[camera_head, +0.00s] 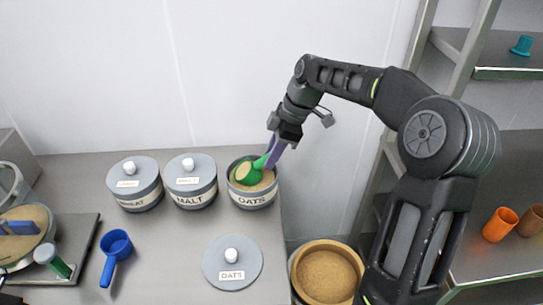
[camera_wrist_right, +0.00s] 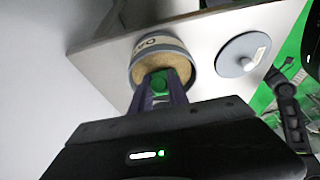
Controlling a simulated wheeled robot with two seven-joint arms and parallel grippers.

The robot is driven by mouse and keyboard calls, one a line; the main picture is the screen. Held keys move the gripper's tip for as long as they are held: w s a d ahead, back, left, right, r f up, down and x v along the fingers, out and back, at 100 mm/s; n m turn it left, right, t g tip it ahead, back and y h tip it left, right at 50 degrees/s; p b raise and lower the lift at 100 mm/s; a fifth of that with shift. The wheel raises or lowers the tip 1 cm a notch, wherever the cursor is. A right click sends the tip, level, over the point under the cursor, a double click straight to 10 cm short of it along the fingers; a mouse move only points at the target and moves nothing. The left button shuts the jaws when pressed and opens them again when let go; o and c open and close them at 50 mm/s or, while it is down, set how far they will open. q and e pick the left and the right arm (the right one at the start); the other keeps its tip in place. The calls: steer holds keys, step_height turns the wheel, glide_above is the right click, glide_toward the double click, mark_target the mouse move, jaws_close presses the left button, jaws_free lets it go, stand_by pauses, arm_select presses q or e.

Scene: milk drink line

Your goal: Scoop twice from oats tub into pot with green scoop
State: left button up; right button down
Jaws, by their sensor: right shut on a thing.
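The oats tub (camera_head: 253,201) stands open at the right end of the counter's row of tubs, with tan oats inside. My right gripper (camera_head: 273,153) is above the tub and shut on the green scoop (camera_head: 257,164). The scoop's bowl is tilted at the tub's mouth, and tan oats show in it. In the right wrist view the scoop (camera_wrist_right: 158,83) shows between the fingers, in front of the tub (camera_wrist_right: 146,43). A round vessel with tan contents (camera_head: 28,216), perhaps the pot, is at the left edge, partly cut off.
Closed tubs, one marked malt (camera_head: 193,198) and another (camera_head: 135,200), stand left of the oats tub. The oats lid (camera_head: 232,252) lies in front. A blue scoop (camera_head: 116,244) lies on the counter. A round tan-filled bin (camera_head: 327,275) stands beyond the counter's right edge.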

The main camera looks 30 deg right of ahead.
steer(key=shift+r+p, duration=1.25)
steer(key=shift+r, duration=0.8)
steer(key=shift+d+t+y+b, duration=0.1)
steer(key=shift+t+y+b, duration=0.2)
steer(key=shift+y+b, duration=0.15)
step_height(320, 180, up, 2)
steer(key=t+y+b, duration=0.1)
steer(key=y+b, duration=0.1)
steer(key=b, duration=0.1)
steer(key=shift+y, duration=0.35)
steer(key=r+t+y+b, duration=0.1)
steer(key=y+b, duration=0.1)
steer(key=b, duration=0.1)
steer(key=shift+r+t, duration=0.25)
steer(key=shift+t, duration=0.05)
steer(key=shift+r+y, duration=0.4)
steer(key=shift+r, duration=0.15)
steer(key=shift+r+t+y+p, duration=0.2)
steer(key=shift+t+y+p, duration=0.1)
steer(key=shift+y+p, duration=0.1)
